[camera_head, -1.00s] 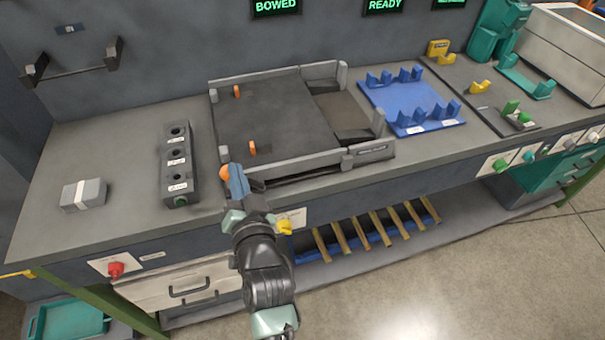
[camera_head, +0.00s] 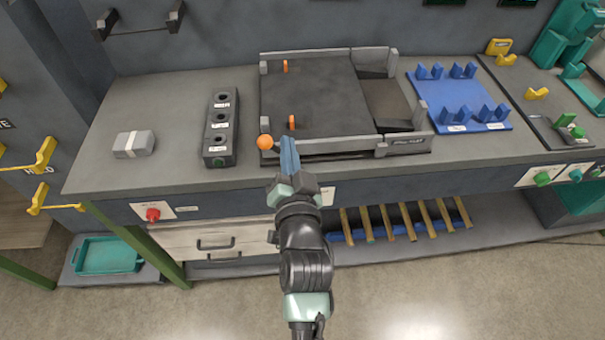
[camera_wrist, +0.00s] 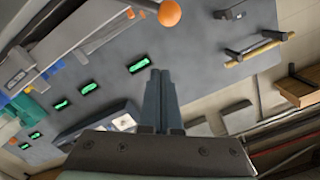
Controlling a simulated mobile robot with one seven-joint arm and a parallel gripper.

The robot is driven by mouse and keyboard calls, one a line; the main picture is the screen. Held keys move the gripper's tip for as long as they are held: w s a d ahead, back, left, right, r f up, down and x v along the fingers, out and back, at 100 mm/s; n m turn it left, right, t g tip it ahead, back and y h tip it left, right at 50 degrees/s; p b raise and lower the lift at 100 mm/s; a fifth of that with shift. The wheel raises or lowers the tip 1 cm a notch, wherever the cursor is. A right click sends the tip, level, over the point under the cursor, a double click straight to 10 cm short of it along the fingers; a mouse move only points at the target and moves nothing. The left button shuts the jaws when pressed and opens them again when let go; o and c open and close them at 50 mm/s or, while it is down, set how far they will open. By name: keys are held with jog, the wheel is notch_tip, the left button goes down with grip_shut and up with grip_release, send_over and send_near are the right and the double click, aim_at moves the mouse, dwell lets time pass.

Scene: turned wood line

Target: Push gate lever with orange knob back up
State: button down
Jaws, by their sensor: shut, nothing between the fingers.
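The orange knob (camera_head: 264,142) sits at the front left corner of the dark gate bed (camera_head: 315,100). In the wrist view the closed fingertips (camera_wrist: 159,74) lie below the knob, with a visible gap. The lever is hardly visible in the head view.
A dark block with several holes (camera_head: 220,130) stands left of the knob. A grey block with a white band (camera_head: 134,144) lies farther left. A blue rack (camera_head: 460,100) is right of the bed. A red button (camera_head: 153,214) is on the bench front. The bench left of the dark block is mostly clear.

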jog(key=s, duration=0.6)
jog(key=shift+s+a+b, duration=0.2)
jog(key=shift+a+b, duration=0.05)
jog(key=shift+b, duration=0.1)
notch_tip(320, 180, up, 27)
jog(key=w+a+n+t, duration=0.2)
jog(key=n+t, duration=0.2)
jog(key=t, duration=0.1)
jog(key=s+r+t, duration=0.1)
jog(key=s+r, duration=0.2)
jog(key=r, duration=0.4)
jog(key=s+r+n+t+p, duration=0.1)
jog(key=s+r+t, duration=0.1)
jog(key=s+r, duration=0.2)
jog(key=s+r+n+t, duration=0.1)
jog(key=s+r, duration=0.2)
jog(key=r, duration=0.7)
jog(key=shift+s+r+t+h, duration=0.2)
jog(key=shift+s+t+h, duration=0.1)
jog(key=shift+t, duration=0.1)
jog(key=shift+d, duration=0.1)
